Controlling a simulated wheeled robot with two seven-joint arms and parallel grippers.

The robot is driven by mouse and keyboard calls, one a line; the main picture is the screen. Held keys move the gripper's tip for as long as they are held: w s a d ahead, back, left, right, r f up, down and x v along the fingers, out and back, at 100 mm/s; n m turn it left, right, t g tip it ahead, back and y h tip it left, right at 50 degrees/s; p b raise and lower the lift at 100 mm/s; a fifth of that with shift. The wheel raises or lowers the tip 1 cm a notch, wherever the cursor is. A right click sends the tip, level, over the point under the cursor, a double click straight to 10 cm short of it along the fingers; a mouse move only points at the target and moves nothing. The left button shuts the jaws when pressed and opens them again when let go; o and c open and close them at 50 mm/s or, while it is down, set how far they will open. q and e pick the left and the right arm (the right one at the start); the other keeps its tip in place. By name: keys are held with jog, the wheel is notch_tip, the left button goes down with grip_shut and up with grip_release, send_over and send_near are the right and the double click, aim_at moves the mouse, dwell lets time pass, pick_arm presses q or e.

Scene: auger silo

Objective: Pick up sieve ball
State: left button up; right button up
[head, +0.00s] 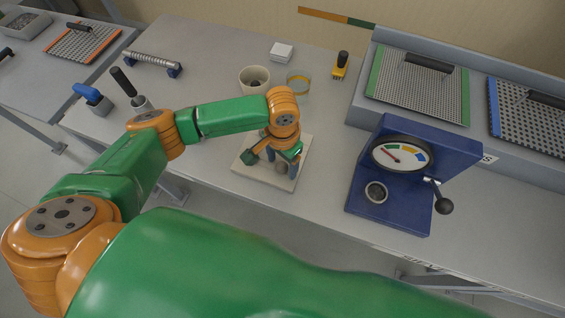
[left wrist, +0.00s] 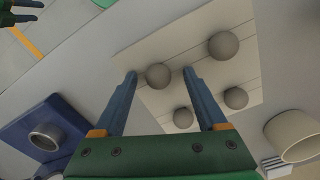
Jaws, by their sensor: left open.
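Several grey sieve balls lie on a pale square board (head: 246,173), which also shows in the left wrist view (left wrist: 204,20). One grey ball (left wrist: 158,76) lies between the fingertips of my left gripper (head: 284,160), nearer the left fingertip. The left gripper is open, pointing down at the board, and its blue fingers stand either side of that ball. Other balls (left wrist: 223,45) (left wrist: 236,98) (left wrist: 183,117) lie to the right and below in the left wrist view. In the head view the gripper hides most of the balls. My right gripper (left wrist: 24,11) shows at the left wrist view's corner, fingers apart.
A blue gauge box (head: 414,180) with a knobbed lever stands right of the board. A cream cup (head: 254,80) and a yellow ring (head: 299,83) stand behind it. Sieve trays (head: 418,88) lie on a raised shelf at right. The table is clear just left of the board.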

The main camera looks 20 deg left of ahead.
pick_arm(q)
jog(key=shift+s+r, duration=0.15)
jog(key=shift+s, duration=0.1)
grip_shut()
jog(key=shift+w, duration=0.1)
